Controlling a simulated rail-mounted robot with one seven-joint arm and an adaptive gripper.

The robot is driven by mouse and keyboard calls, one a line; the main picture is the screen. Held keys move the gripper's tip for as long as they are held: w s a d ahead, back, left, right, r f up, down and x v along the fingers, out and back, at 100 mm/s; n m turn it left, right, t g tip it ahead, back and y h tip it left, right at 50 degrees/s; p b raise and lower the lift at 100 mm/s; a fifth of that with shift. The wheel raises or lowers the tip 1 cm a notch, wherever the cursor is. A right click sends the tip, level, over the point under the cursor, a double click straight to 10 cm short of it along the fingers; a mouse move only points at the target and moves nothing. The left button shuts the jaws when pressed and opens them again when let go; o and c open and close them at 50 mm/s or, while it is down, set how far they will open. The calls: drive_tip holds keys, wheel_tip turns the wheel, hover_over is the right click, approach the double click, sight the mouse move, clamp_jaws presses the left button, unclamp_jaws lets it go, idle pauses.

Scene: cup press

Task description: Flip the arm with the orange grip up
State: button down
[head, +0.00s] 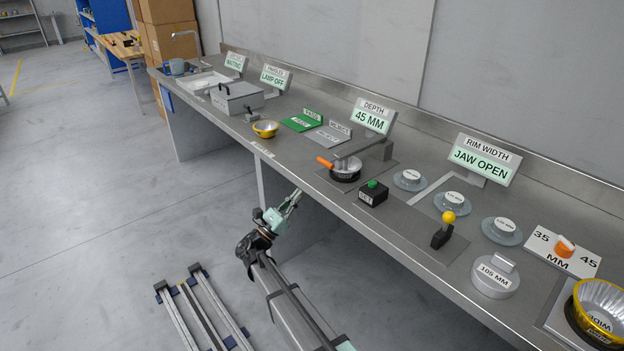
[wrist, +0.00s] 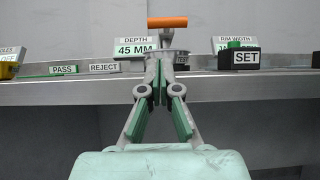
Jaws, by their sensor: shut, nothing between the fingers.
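The orange grip (head: 325,162) is on the end of a grey arm (head: 350,152) at the depth station on the bench. The arm lies low, close above a small metal cup (head: 347,173), and runs back to a grey block. In the wrist view the orange grip (wrist: 167,22) shows crosswise just above my fingertips, with the arm's stem and cup partly hidden behind them. My gripper (head: 296,194) is in front of the bench edge, left of and nearer than the grip, apart from it. Its fingers (wrist: 160,66) are shut with nothing between them.
A black box with a green SET button (head: 373,192) stands close right of the arm. The depth display (head: 371,117) reads 45 MM behind it. A yellow-rimmed cup (head: 265,129) and pass and reject plates (head: 301,122) are to the left. The bench edge lies before my gripper.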

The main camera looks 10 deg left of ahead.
drive_tip(key=p+x, duration=0.1)
drive_tip(key=x, duration=0.8)
drive_tip(key=shift+w+d+r, duration=0.2)
drive_tip(key=shift+d+r, duration=0.05)
